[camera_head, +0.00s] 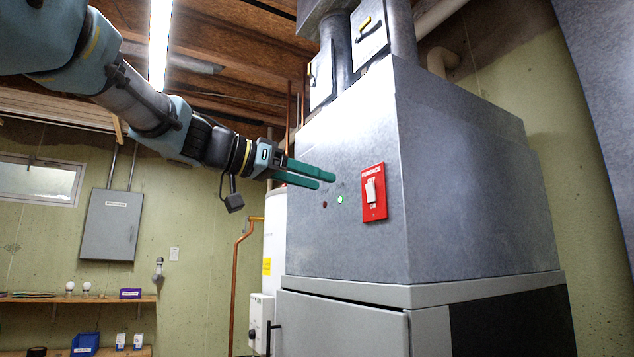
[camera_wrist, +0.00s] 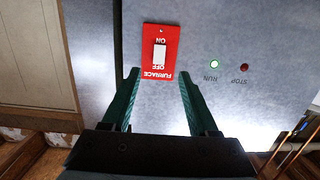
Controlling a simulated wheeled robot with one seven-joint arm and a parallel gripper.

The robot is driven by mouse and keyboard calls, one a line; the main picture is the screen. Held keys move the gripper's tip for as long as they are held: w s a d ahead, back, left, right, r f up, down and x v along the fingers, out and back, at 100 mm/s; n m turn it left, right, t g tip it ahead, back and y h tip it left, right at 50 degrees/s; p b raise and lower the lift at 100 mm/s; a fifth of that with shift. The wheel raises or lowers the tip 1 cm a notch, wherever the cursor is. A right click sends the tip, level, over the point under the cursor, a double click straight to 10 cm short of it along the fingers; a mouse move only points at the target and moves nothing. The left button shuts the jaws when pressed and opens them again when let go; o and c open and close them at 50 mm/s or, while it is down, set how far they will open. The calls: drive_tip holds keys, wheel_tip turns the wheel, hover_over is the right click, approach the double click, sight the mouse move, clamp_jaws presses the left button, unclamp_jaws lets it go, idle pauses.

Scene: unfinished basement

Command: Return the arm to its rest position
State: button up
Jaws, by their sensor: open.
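My gripper (camera_head: 326,179) reaches in from the upper left in the head view, in front of the grey metal furnace (camera_head: 470,180). Its two green fingers are apart with nothing held between them. In the wrist view the open fingers (camera_wrist: 158,76) point toward the red furnace switch plate (camera_wrist: 172,40), which appears upside down and apart from the tips. The same red plate (camera_head: 381,205) with its white rocker (camera_head: 371,190) shows right of the fingertips in the head view. The green RUN light (camera_wrist: 214,64) is lit. The red STOP light (camera_wrist: 244,67) looks dark.
A white tank (camera_head: 275,235) and a copper pipe (camera_head: 236,285) stand left of the furnace. A grey electrical box (camera_head: 111,225) hangs on the back wall above a wooden shelf (camera_head: 60,299). Ducts (camera_head: 336,60) rise above the furnace. Open air lies left, below my arm.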

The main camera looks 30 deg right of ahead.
drive_tip(key=shift+f, duration=0.1)
drive_tip(key=w+a+f+n+t+y, duration=0.1)
drive_tip(key=w+a+f+n+y, duration=0.25)
drive_tip(key=f, duration=0.65)
drive_tip(key=w+a+f+n+t+y, duration=0.25)
drive_tip(key=w+a+f, duration=0.2)
drive_tip(key=f, duration=0.45)
drive_tip(key=w+a+f+n+y, duration=0.25)
drive_tip(key=a+f+n, duration=0.2)
drive_tip(key=f, duration=0.55)
drive_tip(key=s+a+f+n+g+y, duration=0.1)
drive_tip(key=s+a+f+n+y, duration=0.3)
drive_tip(key=a+f, duration=0.85)
drive_tip(key=s+a+f+n+y, duration=0.3)
drive_tip(key=s+a+f+y, duration=0.1)
drive_tip(key=a+f, duration=0.9)
wheel_tip(320, 180, up, 18)
drive_tip(key=p, duration=1.6)
drive_tip(key=shift+w+a+f, duration=0.15)
drive_tip(key=shift+w+f, duration=0.05)
drive_tip(key=shift+w, duration=0.2)
